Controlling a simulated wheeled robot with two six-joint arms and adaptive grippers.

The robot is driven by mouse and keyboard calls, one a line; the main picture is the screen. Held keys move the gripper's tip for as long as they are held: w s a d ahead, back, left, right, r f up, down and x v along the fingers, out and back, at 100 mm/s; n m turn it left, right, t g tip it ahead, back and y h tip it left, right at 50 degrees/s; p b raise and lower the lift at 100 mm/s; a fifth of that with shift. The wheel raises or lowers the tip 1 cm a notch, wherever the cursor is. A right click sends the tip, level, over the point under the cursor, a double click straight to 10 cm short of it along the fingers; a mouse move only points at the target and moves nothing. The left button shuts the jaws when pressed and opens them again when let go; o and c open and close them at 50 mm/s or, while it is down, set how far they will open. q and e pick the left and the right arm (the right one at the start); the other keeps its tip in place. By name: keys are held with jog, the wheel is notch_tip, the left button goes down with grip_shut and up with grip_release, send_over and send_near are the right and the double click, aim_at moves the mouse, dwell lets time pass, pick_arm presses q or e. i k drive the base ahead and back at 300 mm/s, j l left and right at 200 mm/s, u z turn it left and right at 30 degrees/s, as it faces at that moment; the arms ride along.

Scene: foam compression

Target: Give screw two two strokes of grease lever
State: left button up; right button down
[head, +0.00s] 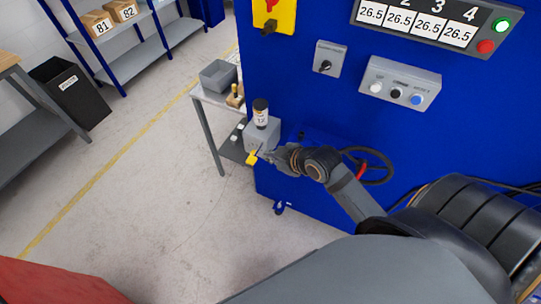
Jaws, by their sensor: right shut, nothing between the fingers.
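A grease unit (262,134) is a grey box on the front of the blue machine, with a clear, dark-capped reservoir (261,114) standing on top. A small yellow lever end (252,158) shows at its lower front. My right gripper (262,153) is shut and empty, right at the yellow end; I cannot tell whether it touches it. The gripper and wrist hide part of the lever and the box's lower side. The screws are not distinguishable here. My left gripper is not in view.
The blue machine (300,80) carries a display (417,22) reading 26.5 four times, a button box (399,84) and a handwheel (367,166) close to my right wrist. A side table (206,98) with a grey bin (218,75) stands left of it. The floor (160,210) is clear.

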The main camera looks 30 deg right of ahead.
aim_at(256, 153)
jog(key=i+j+z, duration=0.15)
jog(key=j+z, duration=0.25)
jog(key=j, duration=0.15)
jog(key=j+z, duration=0.4)
jog(key=j, duration=0.15)
jog(key=j+z, duration=0.4)
jog(key=j, duration=0.25)
